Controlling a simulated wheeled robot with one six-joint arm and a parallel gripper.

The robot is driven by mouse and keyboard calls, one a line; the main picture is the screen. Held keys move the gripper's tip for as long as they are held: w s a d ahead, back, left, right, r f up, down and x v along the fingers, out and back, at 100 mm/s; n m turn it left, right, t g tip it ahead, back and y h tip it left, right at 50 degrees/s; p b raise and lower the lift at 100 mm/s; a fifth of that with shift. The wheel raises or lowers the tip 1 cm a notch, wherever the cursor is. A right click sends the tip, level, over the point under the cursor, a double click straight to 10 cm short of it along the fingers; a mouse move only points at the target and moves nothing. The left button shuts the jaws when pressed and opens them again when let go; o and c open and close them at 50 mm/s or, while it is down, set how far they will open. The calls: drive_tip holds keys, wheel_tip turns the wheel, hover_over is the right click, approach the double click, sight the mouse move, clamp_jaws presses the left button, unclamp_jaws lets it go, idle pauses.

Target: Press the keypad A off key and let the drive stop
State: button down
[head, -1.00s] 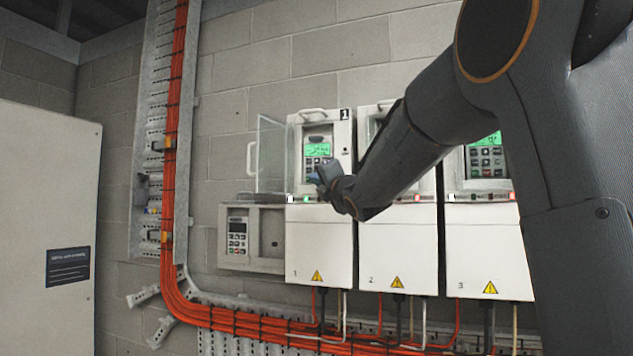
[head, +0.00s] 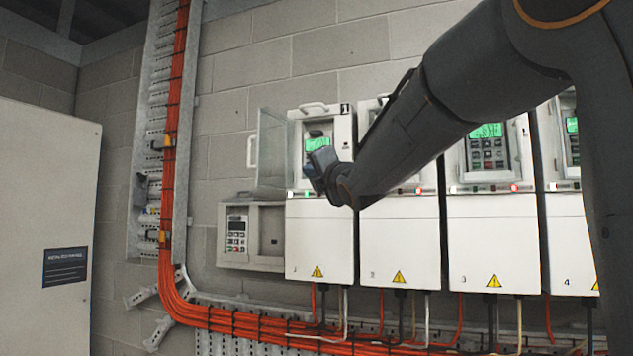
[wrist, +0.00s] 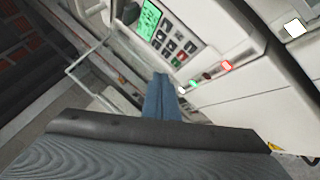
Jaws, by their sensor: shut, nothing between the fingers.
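Drive 1 (head: 319,240) is a white wall unit with its clear cover (head: 272,148) swung open to the left. Its keypad panel has a lit green screen (head: 318,143); my gripper (head: 313,172) hides most of the keys in the head view. In the wrist view, the screen (wrist: 149,18) and keypad keys (wrist: 176,42) show above my gripper (wrist: 160,78). Its blue fingers are shut and empty, tips just below the keys in the picture. I cannot tell whether they touch anything. No label reading A is legible. A green lamp (head: 307,193) is lit below the keypad.
Drive 2 (head: 399,240) and drive 3 (head: 492,240) stand close on the right, with red lamps lit. A small keypad box (head: 250,236) with a dark screen is at lower left. A cabinet (head: 45,220) stands far left. Orange cables (head: 168,150) run down the wall.

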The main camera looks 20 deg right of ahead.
drive_tip(key=shift+s+a+b, duration=0.5)
drive_tip(key=shift+s+a, duration=0.05)
drive_tip(key=shift+s, duration=0.2)
drive_tip(key=shift+f, duration=0.1)
idle(0.9)
drive_tip(key=s+d+f+m+g+h, duration=0.1)
drive_tip(key=s+f+m+g, duration=0.3)
drive_tip(key=f, duration=0.8)
drive_tip(key=d+f+m+g+h, duration=0.15)
drive_tip(key=f+m, duration=0.35)
drive_tip(key=f, duration=0.8)
drive_tip(key=s+f+m+g+h, duration=0.15)
drive_tip(key=f+m+g, duration=0.3)
drive_tip(key=f, duration=0.75)
drive_tip(key=s+a+f+m+g, duration=0.1)
drive_tip(key=s+f+m+g, duration=0.3)
drive_tip(key=s+f, duration=0.7)
drive_tip(key=s+a+f+m+g+y, duration=0.1)
drive_tip(key=s+f+m+g, duration=0.4)
drive_tip(key=s+f+m, duration=0.3)
drive_tip(key=s+f, duration=0.4)
drive_tip(key=s, duration=0.4)
drive_tip(key=shift+s+a+f, duration=0.2)
drive_tip(key=shift+s+f, duration=0.1)
drive_tip(key=shift+s, duration=0.05)
